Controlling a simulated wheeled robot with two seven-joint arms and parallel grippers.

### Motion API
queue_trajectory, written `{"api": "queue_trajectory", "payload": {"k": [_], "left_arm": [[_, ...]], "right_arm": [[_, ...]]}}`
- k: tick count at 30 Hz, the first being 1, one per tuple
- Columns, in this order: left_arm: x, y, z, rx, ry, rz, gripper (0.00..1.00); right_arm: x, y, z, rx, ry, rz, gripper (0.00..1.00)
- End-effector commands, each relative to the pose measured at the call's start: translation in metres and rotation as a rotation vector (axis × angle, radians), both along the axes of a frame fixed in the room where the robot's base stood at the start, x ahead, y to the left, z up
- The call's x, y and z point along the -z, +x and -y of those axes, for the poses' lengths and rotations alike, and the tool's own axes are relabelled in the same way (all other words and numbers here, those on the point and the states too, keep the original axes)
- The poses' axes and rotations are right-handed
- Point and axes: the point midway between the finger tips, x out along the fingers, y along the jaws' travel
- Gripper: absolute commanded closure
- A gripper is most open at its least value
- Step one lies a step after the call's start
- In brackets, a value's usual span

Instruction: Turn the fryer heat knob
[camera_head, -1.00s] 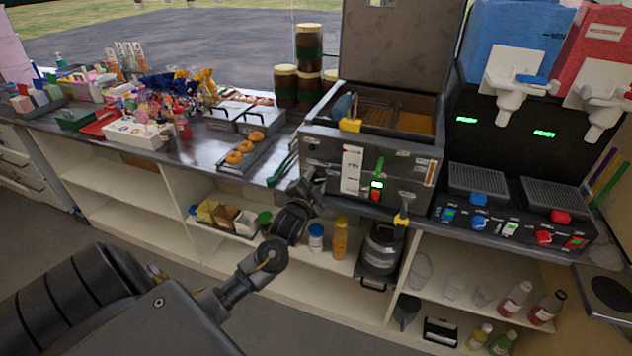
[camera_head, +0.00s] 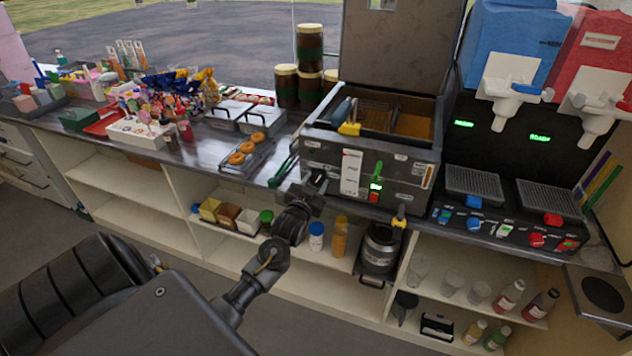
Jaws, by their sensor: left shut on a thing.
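The dark metal fryer (camera_head: 345,148) stands on the counter with its lid raised and its basket inside. Its front panel carries a white label, a green-lit display (camera_head: 376,187), a green lever-like part and a red switch. My left gripper (camera_head: 317,181) is at the lower left of this panel, shut on the fryer heat knob. The fingers cover most of the knob, so its pointer and setting cannot be read. My right gripper is not in view.
A tray of doughnuts (camera_head: 240,158) and green-handled tongs (camera_head: 283,171) lie left of the fryer. A drinks machine (camera_head: 510,150) with blue and red tanks stands to the right. Shelves (camera_head: 215,235) with jars and small boxes are below the counter.

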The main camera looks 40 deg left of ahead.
Motion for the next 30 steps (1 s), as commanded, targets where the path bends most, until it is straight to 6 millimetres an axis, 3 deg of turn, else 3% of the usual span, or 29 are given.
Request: {"api": "queue_trajectory", "payload": {"k": [20,21,26,30], "left_arm": [[0.0008,0.0002,0.0005,0.002,-0.068,0.022,0.82],[0.0008,0.0002,0.0005,0.002,-0.068,0.022,0.58],[0.0004,0.0000,0.0001,0.001,-0.067,0.023,0.37],[0.0003,-0.0002,-0.0002,0.000,-0.067,0.023,0.37]], "right_arm": [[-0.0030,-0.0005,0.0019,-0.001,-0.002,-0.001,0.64],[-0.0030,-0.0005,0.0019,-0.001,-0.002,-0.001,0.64],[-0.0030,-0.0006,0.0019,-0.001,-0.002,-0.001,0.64],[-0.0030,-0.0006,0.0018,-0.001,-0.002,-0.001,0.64]]}}
